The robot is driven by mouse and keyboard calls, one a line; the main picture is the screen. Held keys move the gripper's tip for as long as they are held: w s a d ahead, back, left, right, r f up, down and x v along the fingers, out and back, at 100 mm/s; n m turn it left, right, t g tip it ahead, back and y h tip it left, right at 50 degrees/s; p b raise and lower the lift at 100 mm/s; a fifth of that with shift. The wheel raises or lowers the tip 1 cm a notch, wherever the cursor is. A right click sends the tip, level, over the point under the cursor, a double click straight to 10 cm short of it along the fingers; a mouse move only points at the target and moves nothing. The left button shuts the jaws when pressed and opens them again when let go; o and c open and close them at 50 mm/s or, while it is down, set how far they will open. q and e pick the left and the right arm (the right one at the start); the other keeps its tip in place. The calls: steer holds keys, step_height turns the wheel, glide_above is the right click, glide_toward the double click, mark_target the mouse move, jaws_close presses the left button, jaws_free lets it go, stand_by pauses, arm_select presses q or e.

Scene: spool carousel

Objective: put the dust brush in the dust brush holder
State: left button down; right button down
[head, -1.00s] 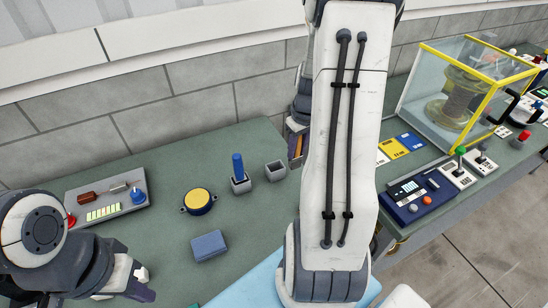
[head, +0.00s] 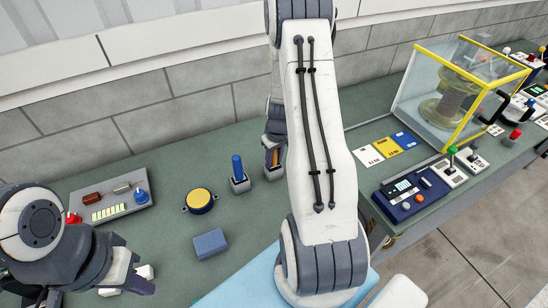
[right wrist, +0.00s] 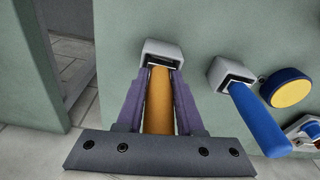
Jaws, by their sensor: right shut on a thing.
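The dust brush shows as an orange handle (right wrist: 158,105) in the right wrist view, and a bit of it (head: 275,157) shows in the head view. My right gripper (right wrist: 160,77) is shut on it, with a finger along each side. The grey square holder (right wrist: 165,48) is just beyond the fingertips; the brush's far end is at its opening, and how deep it sits I cannot tell. In the head view the holder (head: 273,174) is below my right gripper (head: 272,150). My left gripper (head: 135,277) is low at the left, away from both; its jaw gap is unclear.
A second grey holder (head: 241,186) with a blue-handled tool (head: 237,167) stands just left. A yellow-topped round device (head: 199,200), a blue block (head: 210,244) and a control panel (head: 110,203) are further left. A yellow-framed case (head: 455,95) stands at the right.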

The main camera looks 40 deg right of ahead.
steer(key=shift+f, duration=0.2)
steer(key=c, duration=0.5)
jaws_free()
steer(key=shift+c, duration=0.2)
steer(key=shift+r, duration=0.1)
